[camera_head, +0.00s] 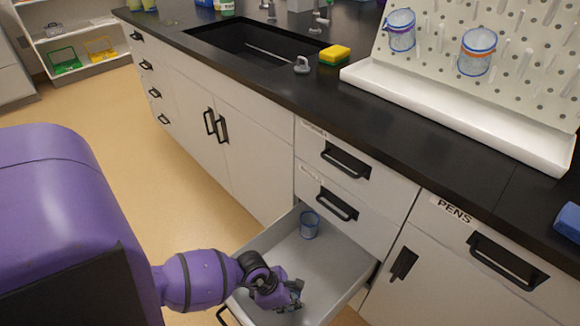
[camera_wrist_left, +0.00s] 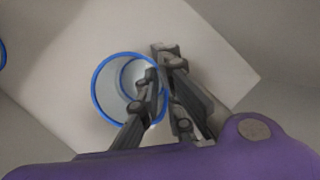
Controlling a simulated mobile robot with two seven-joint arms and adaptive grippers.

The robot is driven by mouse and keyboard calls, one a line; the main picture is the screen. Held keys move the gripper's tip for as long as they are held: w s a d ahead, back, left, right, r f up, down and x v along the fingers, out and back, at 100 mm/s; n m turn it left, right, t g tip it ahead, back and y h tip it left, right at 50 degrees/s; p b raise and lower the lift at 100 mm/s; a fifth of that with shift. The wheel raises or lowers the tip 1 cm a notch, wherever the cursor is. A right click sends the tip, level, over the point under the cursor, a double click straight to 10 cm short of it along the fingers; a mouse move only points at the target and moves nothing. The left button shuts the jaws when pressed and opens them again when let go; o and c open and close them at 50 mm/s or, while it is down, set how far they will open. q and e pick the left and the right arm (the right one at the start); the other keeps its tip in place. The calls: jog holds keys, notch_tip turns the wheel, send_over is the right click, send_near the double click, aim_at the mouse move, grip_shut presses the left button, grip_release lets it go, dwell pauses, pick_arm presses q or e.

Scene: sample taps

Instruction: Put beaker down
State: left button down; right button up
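A clear beaker with a blue rim (camera_wrist_left: 97,82) is at my left gripper (camera_wrist_left: 158,80) in the left wrist view. One finger reaches inside the rim and the other is outside, so the fingers pinch the beaker's wall. The beaker is upright, over or on the drawer floor; I cannot tell whether it touches. In the head view the left gripper (camera_head: 291,294) is low inside the open drawer (camera_head: 278,252) and mostly hides this beaker. A second blue-rimmed beaker (camera_head: 309,226) stands toward the drawer's back; its edge shows in the wrist view (camera_wrist_left: 2,54). My right gripper is not seen.
Drawer walls surround the gripper closely. The black counter (camera_head: 405,130) above holds a white drying rack (camera_head: 450,112) with two beakers, a yellow sponge (camera_head: 335,54) and a sink (camera_head: 250,50). A drawer labelled PENS (camera_head: 480,235) is shut at the right.

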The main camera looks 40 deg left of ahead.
pick_arm(q)
jog(key=c, duration=2.4)
grip_release()
jog(key=shift+f, duration=0.1)
jog(key=o, duration=0.5)
jog(key=shift+a+r, duration=0.1)
jog(key=shift+r, duration=0.4)
jog(key=p+v, duration=0.2)
jog(key=v, duration=0.9)
jog(key=shift+s+r, duration=0.15)
